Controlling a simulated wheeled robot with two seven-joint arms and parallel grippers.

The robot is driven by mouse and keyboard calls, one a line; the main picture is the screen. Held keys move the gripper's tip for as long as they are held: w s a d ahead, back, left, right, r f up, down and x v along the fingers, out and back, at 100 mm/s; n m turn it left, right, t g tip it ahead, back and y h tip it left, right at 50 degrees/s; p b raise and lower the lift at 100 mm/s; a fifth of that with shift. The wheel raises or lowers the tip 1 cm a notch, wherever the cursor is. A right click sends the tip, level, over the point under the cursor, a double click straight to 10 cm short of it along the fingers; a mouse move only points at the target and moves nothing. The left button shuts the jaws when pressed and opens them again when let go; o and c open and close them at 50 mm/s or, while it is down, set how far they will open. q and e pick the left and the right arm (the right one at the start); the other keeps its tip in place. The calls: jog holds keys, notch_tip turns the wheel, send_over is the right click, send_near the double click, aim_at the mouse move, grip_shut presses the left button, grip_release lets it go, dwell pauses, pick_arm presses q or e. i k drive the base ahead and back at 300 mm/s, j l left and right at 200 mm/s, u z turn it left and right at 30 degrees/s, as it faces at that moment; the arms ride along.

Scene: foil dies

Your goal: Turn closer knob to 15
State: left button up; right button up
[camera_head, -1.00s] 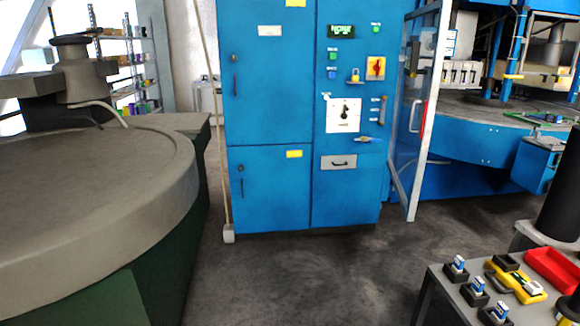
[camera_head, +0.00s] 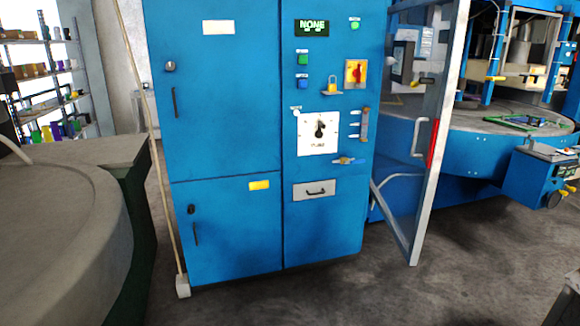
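A black knob (camera_head: 320,129) sits on a white square dial plate (camera_head: 318,140) on the right door of the blue cabinet (camera_head: 225,110). The dial's markings are too small to read. A red rotary switch (camera_head: 356,71) on a yellow plate is higher and to the right of it. A dark display (camera_head: 312,27) above shows green text that looks like "NONE". Neither of my grippers is in view.
A round grey machine (camera_head: 60,245) is at the left. The dark floor (camera_head: 330,295) before the cabinet is clear.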

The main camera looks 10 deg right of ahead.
aim_at(390, 60)
jog(key=i+j+z, duration=0.1)
jog(key=i+z, duration=0.3)
jog(key=i+j+z, duration=0.2)
jog(key=i+z, duration=0.2)
jog(key=i+j+z, duration=0.4)
jog(key=i+j+u, duration=0.1)
jog(key=i+u, duration=0.2)
jog(key=i, duration=0.7)
